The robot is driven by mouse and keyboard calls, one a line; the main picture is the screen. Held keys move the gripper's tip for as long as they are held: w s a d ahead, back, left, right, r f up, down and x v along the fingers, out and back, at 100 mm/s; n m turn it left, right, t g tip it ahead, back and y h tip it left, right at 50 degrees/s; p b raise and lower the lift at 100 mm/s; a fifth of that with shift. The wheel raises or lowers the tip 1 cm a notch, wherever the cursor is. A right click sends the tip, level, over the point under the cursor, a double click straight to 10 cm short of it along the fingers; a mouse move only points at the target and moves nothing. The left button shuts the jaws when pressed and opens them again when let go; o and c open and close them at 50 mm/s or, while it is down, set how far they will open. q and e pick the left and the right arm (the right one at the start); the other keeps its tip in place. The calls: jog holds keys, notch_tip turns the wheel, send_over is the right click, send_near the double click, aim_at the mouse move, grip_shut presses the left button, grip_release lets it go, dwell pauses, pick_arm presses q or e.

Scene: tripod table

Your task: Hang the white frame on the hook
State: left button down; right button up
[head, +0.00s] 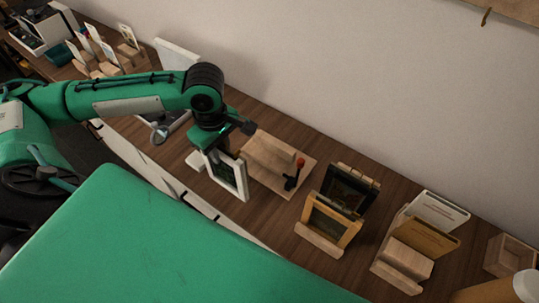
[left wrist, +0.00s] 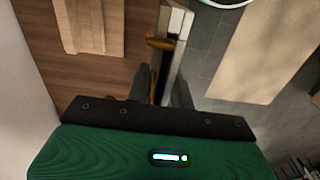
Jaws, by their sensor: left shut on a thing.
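The white frame (head: 226,175), with a dark picture, is held tilted in my left gripper (head: 217,150) at the front edge of the wooden shelf top. In the left wrist view the frame (left wrist: 174,24) shows nearly edge-on, with a brass-coloured piece at its side, between the two dark fingers of the left gripper (left wrist: 165,88). The fingers are shut on it. A small brass hook (head: 486,17) is on the pale wall at the upper right, far from the frame. My right gripper is not in view.
Beside the frame on the shelf top (head: 258,218) lies a wooden board (head: 270,180) with a red-tipped dark piece (head: 294,174). Rightward stand a yellow-wood frame (head: 332,221), a black frame (head: 349,189) and a book holder (head: 402,262). A wooden board (head: 515,8) is above the hook.

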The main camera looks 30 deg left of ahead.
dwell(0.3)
pick_arm(q)
jog(key=w+d+p, duration=0.3)
jog(key=w+p, duration=0.2)
jog(key=w, duration=1.4)
notch_tip(320, 180, down, 6)
jog(key=p, duration=0.4)
jog(key=shift+w+a+f+p, duration=0.2)
jog(key=shift+w+f+p, duration=0.05)
jog(key=shift+w+p, duration=0.15)
jog(key=c, duration=1.2)
grip_release()
jog(key=shift+f, duration=0.1)
jog(key=shift+s, duration=0.1)
